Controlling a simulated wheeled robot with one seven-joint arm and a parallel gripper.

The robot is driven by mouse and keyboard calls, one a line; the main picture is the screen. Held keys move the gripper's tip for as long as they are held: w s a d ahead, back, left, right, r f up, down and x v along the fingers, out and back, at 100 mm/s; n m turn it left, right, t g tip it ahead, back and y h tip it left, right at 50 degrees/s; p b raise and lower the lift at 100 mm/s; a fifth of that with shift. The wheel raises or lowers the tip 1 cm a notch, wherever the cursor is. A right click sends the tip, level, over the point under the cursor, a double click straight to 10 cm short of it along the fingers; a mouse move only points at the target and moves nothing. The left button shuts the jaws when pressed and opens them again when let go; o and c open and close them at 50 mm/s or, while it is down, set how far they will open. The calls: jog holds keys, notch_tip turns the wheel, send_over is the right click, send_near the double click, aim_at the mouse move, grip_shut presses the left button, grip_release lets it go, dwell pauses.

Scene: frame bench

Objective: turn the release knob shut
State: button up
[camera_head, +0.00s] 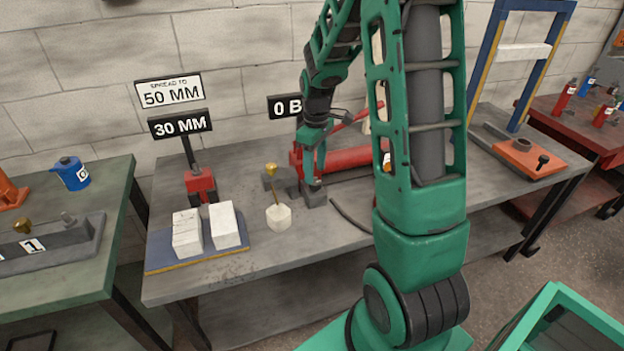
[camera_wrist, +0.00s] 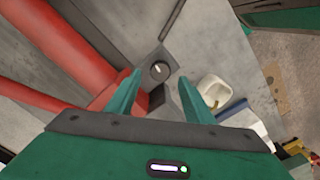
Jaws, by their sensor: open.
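The release knob (camera_wrist: 159,70) is a dark round disc with a short pale mark, set on a grey block at the end of the red pump. In the wrist view it lies between and just beyond my two fingertips. My gripper (camera_wrist: 160,79) is open, one green finger on each side of the knob; I cannot tell whether either touches it. In the head view my gripper (camera_head: 316,181) is low over the dark end block (camera_head: 313,196) of the red pump cylinder (camera_head: 348,160), and the knob is hidden there.
Signs read 50 MM (camera_head: 170,93) and 30 MM (camera_head: 180,124); another (camera_head: 284,107) is partly hidden. White blocks (camera_head: 187,233) lie on a blue mat. A dark hose (camera_head: 350,217) lies right.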

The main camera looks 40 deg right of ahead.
aim_at(315, 182)
jog(key=shift+f, duration=2.05)
